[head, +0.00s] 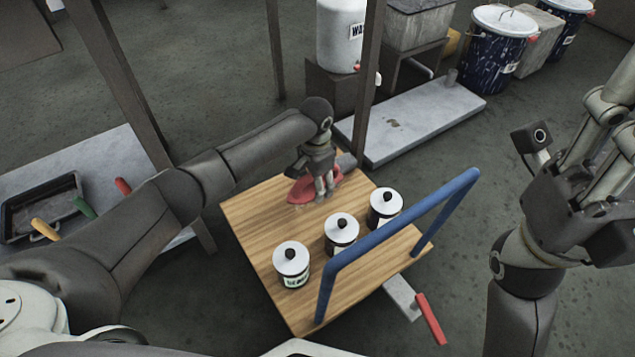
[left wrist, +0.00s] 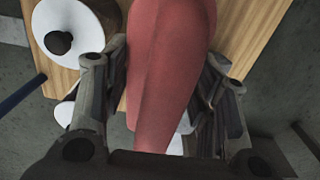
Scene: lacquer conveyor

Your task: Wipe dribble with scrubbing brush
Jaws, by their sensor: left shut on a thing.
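The red scrubbing brush (head: 301,192) is low over the far part of the wooden board of the cart, by its far corner. My left gripper (head: 325,188) is shut on it from above. In the left wrist view the brush's red body (left wrist: 170,70) fills the space between both fingers. Its underside is hidden, and I cannot tell whether it presses on the wood. I cannot make out a dribble; the brush and gripper cover part of the wood there. My right gripper (head: 613,120) is raised at the right edge, away from the cart, its fingertips partly out of frame.
Three white-lidded pots stand on the wooden board (head: 255,215): a near one (head: 291,262), a middle one (head: 341,232) and a far one (head: 385,206). A blue handle rail (head: 400,222) rises at the board's right side. A dark post (head: 369,80) stands behind the brush.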

